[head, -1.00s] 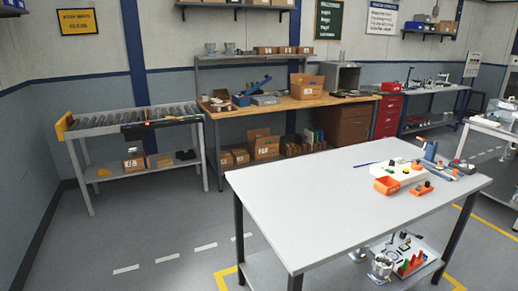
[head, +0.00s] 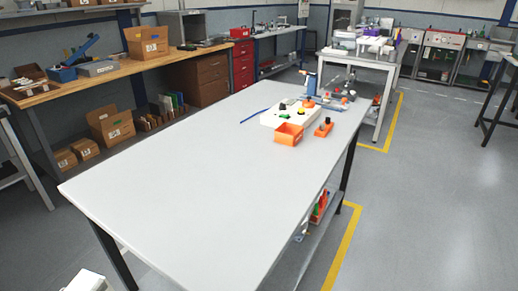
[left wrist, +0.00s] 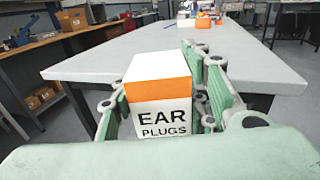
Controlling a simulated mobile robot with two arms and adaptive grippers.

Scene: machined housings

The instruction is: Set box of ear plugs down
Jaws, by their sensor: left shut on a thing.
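The box of ear plugs (left wrist: 160,92) is white with an orange band and black lettering on its near face. My left gripper (left wrist: 163,100) is shut on it, with green fingers against its left and right sides. In the left wrist view the box stands in front of the near end of the light grey table (left wrist: 235,65). Its underside is hidden, so I cannot tell its height above the floor. The table also shows in the head view (head: 190,165). My right gripper is in neither view.
An orange bin (head: 288,134), a white block with coloured knobs (head: 275,117) and a small orange piece (head: 323,128) sit at the table's far right end. The table's near and middle parts are bare. A wooden workbench (head: 120,68) stands behind, with a floor gap between.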

